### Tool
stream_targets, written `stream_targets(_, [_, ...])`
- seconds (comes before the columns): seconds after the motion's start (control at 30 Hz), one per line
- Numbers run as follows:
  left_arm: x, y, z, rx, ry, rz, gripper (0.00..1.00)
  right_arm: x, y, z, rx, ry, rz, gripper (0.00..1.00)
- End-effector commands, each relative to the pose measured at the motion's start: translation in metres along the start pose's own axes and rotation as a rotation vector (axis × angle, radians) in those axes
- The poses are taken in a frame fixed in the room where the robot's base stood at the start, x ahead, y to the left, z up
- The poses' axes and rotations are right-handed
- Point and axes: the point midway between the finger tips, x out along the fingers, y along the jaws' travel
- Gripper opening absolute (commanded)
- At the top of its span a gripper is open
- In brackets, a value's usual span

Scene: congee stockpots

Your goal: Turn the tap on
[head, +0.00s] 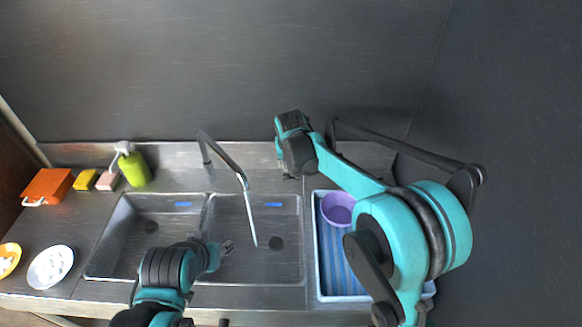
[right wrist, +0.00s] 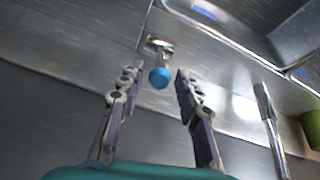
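The tap's curved metal spout (head: 229,166) rises behind the double sink and hangs over its right basin. In the right wrist view a small metal tap handle with a round blue end (right wrist: 160,77) stands on the steel counter. My right gripper (right wrist: 156,71) is open, with one finger on each side of the blue end and a gap to both. In the head view my right arm and hand largely hide the handle. My left gripper (head: 227,247) is over the sink, near the divider; its fingers are too small to read.
A green soap bottle (head: 135,168), sponges (head: 86,180) and an orange box (head: 48,186) stand at the left. Two bowls (head: 50,267) sit at front left. A purple bowl (head: 338,208) is in a blue rack (head: 333,255) at the right. A wall rises behind.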

Motion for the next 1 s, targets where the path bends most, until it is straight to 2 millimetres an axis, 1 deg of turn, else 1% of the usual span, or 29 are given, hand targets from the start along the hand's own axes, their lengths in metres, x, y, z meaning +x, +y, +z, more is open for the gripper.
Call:
stream_targets(0.03, [0.000, 0.000, 0.000, 0.000, 0.000, 0.000, 0.40, -0.009, 0.000, 0.000, 0.000, 0.000, 0.000, 0.34])
stream_targets(0.1, [0.000, 0.000, 0.000, 0.000, 0.000, 0.000, 0.40, -0.018, 0.000, 0.000, 0.000, 0.000, 0.000, 0.34])
stream_targets(0.23, [0.000, 0.000, 0.000, 0.000, 0.000, 0.000, 0.40, -0.026, 0.000, 0.000, 0.000, 0.000, 0.000, 0.34])
stream_targets(0.77, [0.000, 0.000, 0.000, 0.000, 0.000, 0.000, 0.40, -0.029, 0.001, 0.001, 0.001, 0.001, 0.000, 0.34])
stream_targets(0.87, [0.003, 0.000, 0.002, 0.000, 0.000, 0.000, 0.40, -0.035, 0.008, 0.007, 0.007, 0.005, 0.000, 0.34])
stream_targets(0.97, [0.007, 0.000, 0.005, 0.000, 0.000, 0.000, 0.40, -0.052, 0.024, 0.025, 0.022, 0.015, -0.001, 0.34])
stream_targets(1.0, [0.010, 0.000, 0.007, 0.000, 0.000, 0.000, 0.40, -0.061, 0.033, 0.036, 0.030, 0.022, -0.001, 0.34])
